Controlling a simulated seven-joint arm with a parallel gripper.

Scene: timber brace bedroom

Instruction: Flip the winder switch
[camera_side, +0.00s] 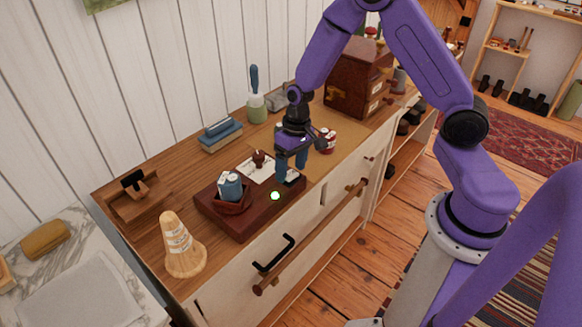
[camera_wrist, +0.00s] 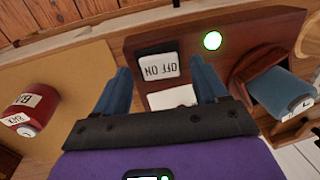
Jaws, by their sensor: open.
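The winder's dark red wooden base (camera_side: 241,226) sits on the cabinet top, with a glowing white-green light (camera_side: 275,196) on it. In the wrist view the base (camera_wrist: 262,24) carries the same lit lamp (camera_wrist: 212,40), a black switch piece (camera_wrist: 155,48) and a white OFF/ON label (camera_wrist: 158,67), seen upside down. The switch's tilt is not clear. My gripper (camera_side: 291,172) is open just above the switch end of the base. In the wrist view its blue fingers (camera_wrist: 160,78) stand either side of the label, with nothing held between them. Contact cannot be told.
A blue can (camera_side: 230,186) sits in a small wooden holder on the base. A red can (camera_side: 326,140) stands beyond my gripper. A wooden cone (camera_side: 180,246), blue books (camera_side: 220,134) and a drawer box (camera_side: 357,80) stand around. The cabinet's front edge is close.

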